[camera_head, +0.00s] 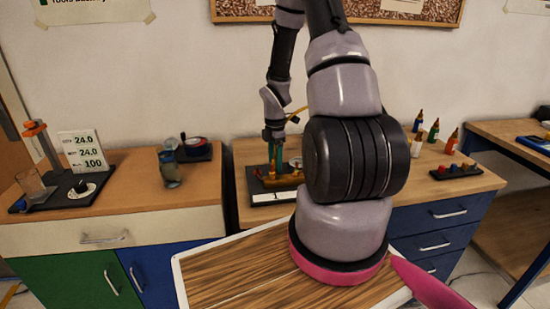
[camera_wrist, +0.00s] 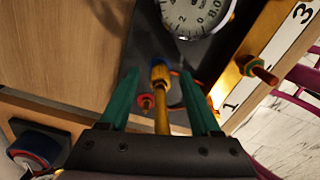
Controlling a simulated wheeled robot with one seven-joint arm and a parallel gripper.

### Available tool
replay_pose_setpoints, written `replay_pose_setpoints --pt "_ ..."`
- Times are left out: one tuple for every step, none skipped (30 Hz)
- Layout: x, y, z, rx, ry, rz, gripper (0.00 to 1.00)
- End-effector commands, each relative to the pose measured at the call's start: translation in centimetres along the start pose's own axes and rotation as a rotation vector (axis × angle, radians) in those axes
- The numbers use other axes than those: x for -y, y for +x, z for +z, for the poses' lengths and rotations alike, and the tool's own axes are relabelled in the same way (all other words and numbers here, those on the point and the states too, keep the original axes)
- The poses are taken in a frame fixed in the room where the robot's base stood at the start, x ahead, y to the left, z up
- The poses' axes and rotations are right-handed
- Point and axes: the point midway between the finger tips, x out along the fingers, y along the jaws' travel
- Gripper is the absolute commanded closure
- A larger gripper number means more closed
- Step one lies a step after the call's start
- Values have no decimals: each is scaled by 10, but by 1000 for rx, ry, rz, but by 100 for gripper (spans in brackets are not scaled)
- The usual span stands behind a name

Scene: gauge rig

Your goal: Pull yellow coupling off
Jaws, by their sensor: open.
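The yellow coupling (camera_wrist: 160,76) is in the wrist view, with a yellow stem or hose running from it toward my gripper's palm. A bit of blue shows behind its end. My gripper (camera_wrist: 158,84) is open, with one teal finger on each side of the coupling; I cannot tell whether either finger touches it. In the head view my gripper (camera_head: 274,146) points down over the gauge rig (camera_head: 275,197) on the wooden bench. The coupling is too small to make out there. The round white gauge (camera_wrist: 195,14) is just beyond the fingertips in the wrist view.
In the head view, a rack with red and blue parts (camera_head: 457,172) and several small bottles (camera_head: 434,130) stand right of the rig.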

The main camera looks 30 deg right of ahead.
Motion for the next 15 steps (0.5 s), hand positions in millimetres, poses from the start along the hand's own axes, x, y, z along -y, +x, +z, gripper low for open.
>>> replay_pose_setpoints --pt "0 0 0 0 0 0 36" --pt "0 0 0 0 0 0 40" --pt "0 0 0 0 0 0 55" --pt "0 0 0 0 0 0 67" --pt "0 0 0 0 0 0 78" --pt "0 0 0 0 0 0 93" --pt "0 0 0 0 0 0 100" --pt "0 0 0 0 0 0 100" --pt "0 0 0 0 0 0 100" --pt "0 0 0 0 0 0 83" --pt "0 0 0 0 0 0 94" --pt "0 0 0 0 0 0 100" --pt "0 0 0 0 0 0 100" --pt "0 0 0 0 0 0 100" --pt "0 0 0 0 0 0 100"
